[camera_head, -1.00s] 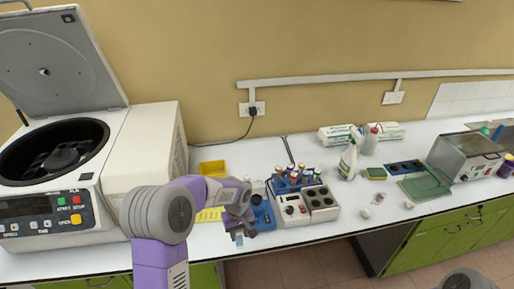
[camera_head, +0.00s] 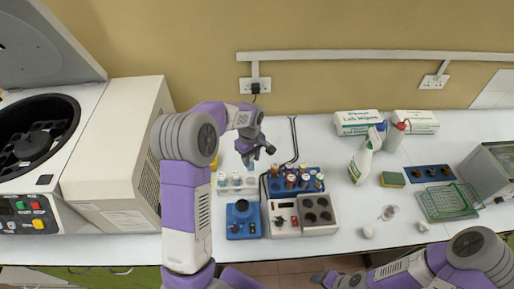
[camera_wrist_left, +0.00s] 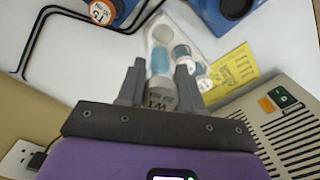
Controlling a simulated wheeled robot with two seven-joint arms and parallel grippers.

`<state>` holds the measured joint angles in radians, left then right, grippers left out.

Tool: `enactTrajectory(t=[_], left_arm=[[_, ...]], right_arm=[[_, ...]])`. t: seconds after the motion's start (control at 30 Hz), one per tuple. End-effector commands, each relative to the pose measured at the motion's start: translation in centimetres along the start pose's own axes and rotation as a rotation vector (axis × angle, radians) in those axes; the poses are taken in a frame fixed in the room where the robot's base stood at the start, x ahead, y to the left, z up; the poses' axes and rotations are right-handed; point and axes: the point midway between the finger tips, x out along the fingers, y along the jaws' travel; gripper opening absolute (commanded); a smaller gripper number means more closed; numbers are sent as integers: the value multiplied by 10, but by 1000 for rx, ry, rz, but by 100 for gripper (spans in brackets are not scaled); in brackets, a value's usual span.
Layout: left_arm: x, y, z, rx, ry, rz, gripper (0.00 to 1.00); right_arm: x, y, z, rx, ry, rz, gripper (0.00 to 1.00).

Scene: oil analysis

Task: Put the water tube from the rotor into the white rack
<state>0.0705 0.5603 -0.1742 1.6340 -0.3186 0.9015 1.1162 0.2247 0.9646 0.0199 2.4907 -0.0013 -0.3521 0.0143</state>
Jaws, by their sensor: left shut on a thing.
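My left gripper (camera_head: 256,158) is shut on the water tube, above the back of the white rack. In the left wrist view the water tube (camera_wrist_left: 160,98) stands between the fingers, with a "W1" label and a light-blue part. In the head view it is small and partly hidden by the gripper. The white rack (camera_head: 238,193) holds several capped tubes; in the wrist view its edge (camera_wrist_left: 208,42) shows beyond the fingers. Whether the tube touches the rack is unclear. The rotor (camera_head: 37,145) sits in the open centrifuge at left. My right gripper (camera_head: 335,279) is at the bottom edge, its jaws unclear.
A blue rack (camera_head: 274,189) with several tubes stands right of the white rack. A blue device (camera_head: 243,222) and a grey block unit (camera_head: 301,227) stand in front. A spray bottle (camera_head: 363,160) and wipes boxes (camera_head: 357,122) are farther right. A yellow note (camera_wrist_left: 235,72) lies beside the white rack.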

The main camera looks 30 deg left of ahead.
Motion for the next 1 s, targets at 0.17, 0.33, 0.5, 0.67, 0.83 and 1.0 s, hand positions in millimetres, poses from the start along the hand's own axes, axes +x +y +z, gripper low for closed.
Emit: enactTrajectory(t=[0.17, 0.33, 0.5, 0.67, 0.83, 1.0], left_arm=[[9, 0, 0, 0, -1, -1, 7], [24, 0, 0, 1, -1, -1, 7], [41, 0, 0, 1, 0, 0, 7], [57, 0, 0, 0, 0, -1, 7], [74, 0, 0, 0, -1, -1, 7], [91, 0, 0, 1, -1, -1, 7]], right_arm=[[6, 3, 0, 0, -1, 0, 65], [16, 6, 0, 0, -1, 0, 65], [27, 10, -1, 0, 0, 0, 65], [38, 14, -2, 0, 0, 0, 65], [48, 18, -2, 0, 0, 0, 65], [58, 22, -3, 0, 0, 0, 65]])
